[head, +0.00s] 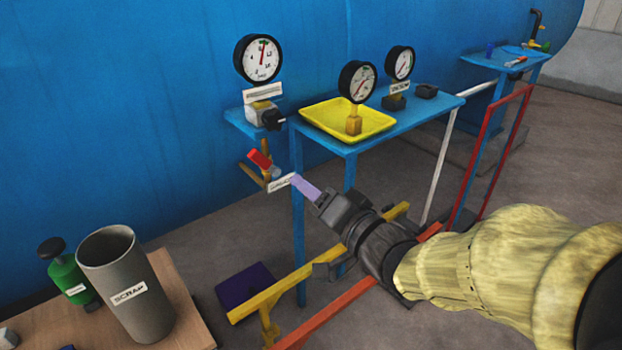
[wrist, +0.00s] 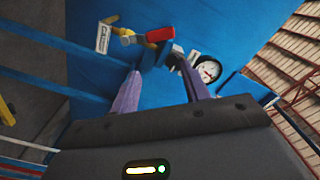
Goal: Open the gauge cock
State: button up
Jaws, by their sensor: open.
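The gauge cock has a red lever handle (head: 259,159) on a brass pipe fitting (head: 252,174), low on the blue vessel's side below the mounted gauge (head: 258,59). A white label (head: 283,183) hangs beside it. My gripper (head: 305,188) is just right of and below the red handle, apart from it, with purple fingers pointing at it. In the wrist view, the red handle (wrist: 145,36) lies beyond the two parted fingers (wrist: 163,90). The fingers are open, with nothing seen between them. The lettering on the label is too small to read in the head view.
A blue shelf table (head: 432,103) holds a yellow tray (head: 318,117) with a loose gauge (head: 357,81), and another gauge (head: 400,63) behind. Red (head: 343,308) and yellow (head: 285,285) rails run below my arm. A scrap bin (head: 128,285) stands on a wooden table at lower left.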

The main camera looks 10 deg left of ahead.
jog(key=w+d+f+h, duration=0.1)
jog(key=d+f+h, duration=0.1)
jog(key=d, duration=0.1)
jog(key=w+d+f+h, duration=0.1)
jog(key=f+h, duration=0.1)
jog(key=shift+w+d+m, duration=0.2)
jog(key=shift+w+m, duration=0.1)
jog(key=shift+w, duration=0.05)
grip_shut()
jog(key=d+f+g+h, duration=0.2)
jog(key=d+f+h, duration=0.4)
jog(key=d+f, duration=0.25)
jog(key=s+d+f+n+g+h, duration=0.2)
jog(key=s+d+f+g, duration=0.5)
jog(key=s, duration=0.3)
jog(key=shift+s+d+f+g+h, duration=0.25)
jog(key=shift+s+f+g+h, duration=0.25)
jog(key=shift+f, duration=0.4)
jog(key=shift+w+d, duration=0.1)
